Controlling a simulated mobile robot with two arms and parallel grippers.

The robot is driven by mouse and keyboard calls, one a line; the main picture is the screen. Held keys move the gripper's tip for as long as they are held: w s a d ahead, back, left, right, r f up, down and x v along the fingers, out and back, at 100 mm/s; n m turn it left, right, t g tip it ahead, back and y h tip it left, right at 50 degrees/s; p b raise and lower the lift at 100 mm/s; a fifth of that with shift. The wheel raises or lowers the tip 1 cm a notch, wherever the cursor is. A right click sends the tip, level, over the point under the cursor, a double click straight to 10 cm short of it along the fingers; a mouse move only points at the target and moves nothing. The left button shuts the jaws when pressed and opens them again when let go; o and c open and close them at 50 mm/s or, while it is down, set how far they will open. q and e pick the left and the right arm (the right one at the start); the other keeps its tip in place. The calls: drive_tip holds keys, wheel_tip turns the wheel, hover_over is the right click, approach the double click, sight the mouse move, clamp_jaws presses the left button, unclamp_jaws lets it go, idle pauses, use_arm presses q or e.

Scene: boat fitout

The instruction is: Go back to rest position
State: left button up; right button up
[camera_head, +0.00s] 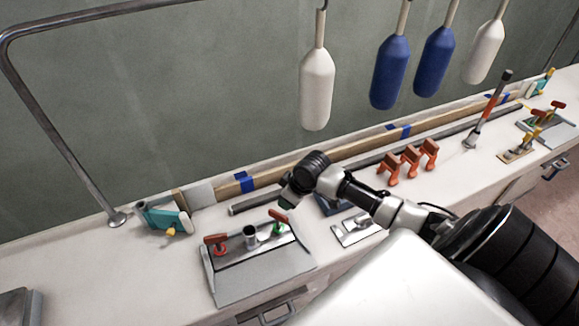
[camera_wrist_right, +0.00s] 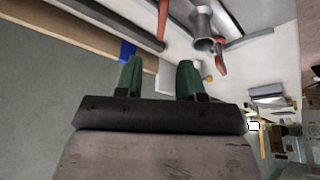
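My right arm comes in from the right in the head view. Its right gripper (camera_head: 287,204) hangs over the counter, just above and behind the grey plate with red and green handles (camera_head: 262,277). In the right wrist view the two green fingers of the right gripper (camera_wrist_right: 159,76) stand apart with nothing held between them. Beyond the fingertips show a grey metal tube (camera_wrist_right: 202,26) and a red-handled part (camera_wrist_right: 220,60), apart from the fingers. My left gripper is not in view.
White and blue fenders (camera_head: 317,88) hang above the counter (camera_head: 60,275). A bent metal rail (camera_head: 45,115) stands at the left. Orange clamps (camera_head: 408,160), a teal tool (camera_head: 165,218) and long wooden strips (camera_head: 270,176) lie on the counter. The left front is mostly clear.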

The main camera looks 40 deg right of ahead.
drive_tip(key=shift+r, duration=0.2)
idle(0.4)
drive_tip(key=s+a, duration=1.2)
drive_tip(key=s, duration=0.1)
drive_tip(key=s+a+r+m+h, duration=0.1)
drive_tip(key=s+r, duration=0.2)
drive_tip(key=s, duration=0.2)
drive_tip(key=s+a+r+m, duration=0.1)
drive_tip(key=s+r, duration=0.2)
drive_tip(key=s, duration=0.3)
wheel_tip(320, 180, down, 31)
drive_tip(key=s+g+b, duration=0.2)
drive_tip(key=b, duration=0.2)
drive_tip(key=s+d+f+g+b, duration=0.1)
drive_tip(key=s+d+f, duration=0.2)
drive_tip(key=s+f, duration=1.2)
wheel_tip(320, 180, down, 2)
drive_tip(key=shift+d+h+b, duration=0.15)
drive_tip(key=shift+h+b, duration=0.25)
